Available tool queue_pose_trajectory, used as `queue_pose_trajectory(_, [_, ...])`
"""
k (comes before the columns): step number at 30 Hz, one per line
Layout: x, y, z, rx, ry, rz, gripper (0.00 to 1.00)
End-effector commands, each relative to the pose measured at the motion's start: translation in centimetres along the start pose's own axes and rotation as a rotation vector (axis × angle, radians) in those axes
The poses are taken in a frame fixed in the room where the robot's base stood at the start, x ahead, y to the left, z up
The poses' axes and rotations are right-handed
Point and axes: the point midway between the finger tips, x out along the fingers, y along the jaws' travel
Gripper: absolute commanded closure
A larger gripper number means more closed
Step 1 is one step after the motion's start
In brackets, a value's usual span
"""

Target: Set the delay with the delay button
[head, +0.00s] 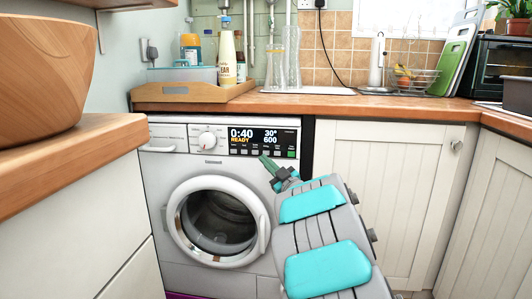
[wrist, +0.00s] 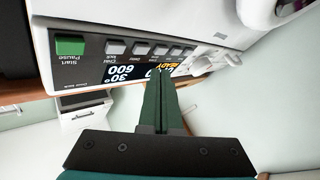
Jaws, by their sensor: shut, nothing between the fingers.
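A white washing machine (head: 212,255) stands under the counter. Its display (head: 253,137) reads 0:40, READY, 30° and 600. A row of small grey buttons (head: 245,152) runs below the display. The row also shows upside down in the wrist view (wrist: 140,49), with a green Start/Pause button (wrist: 70,46) at its left end. My gripper (head: 264,157) has green fingers, shut and empty, with tips at the panel near the row. In the wrist view my gripper (wrist: 160,78) covers part of the display; contact cannot be told.
A round door (head: 217,222) and a program knob (head: 207,138) are on the machine's front. A wooden counter (head: 330,104) with a tray (head: 190,94) of bottles lies above. A wooden bowl (head: 40,70) stands on the near left counter.

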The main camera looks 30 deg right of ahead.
Motion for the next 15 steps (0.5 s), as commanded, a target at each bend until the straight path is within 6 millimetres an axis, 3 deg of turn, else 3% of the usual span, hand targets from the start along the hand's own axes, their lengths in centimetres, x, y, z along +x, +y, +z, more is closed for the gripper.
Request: queue_pose_trajectory(15, [1.03, 0.78, 0.92, 0.001, -0.003, 0.001, 1.00])
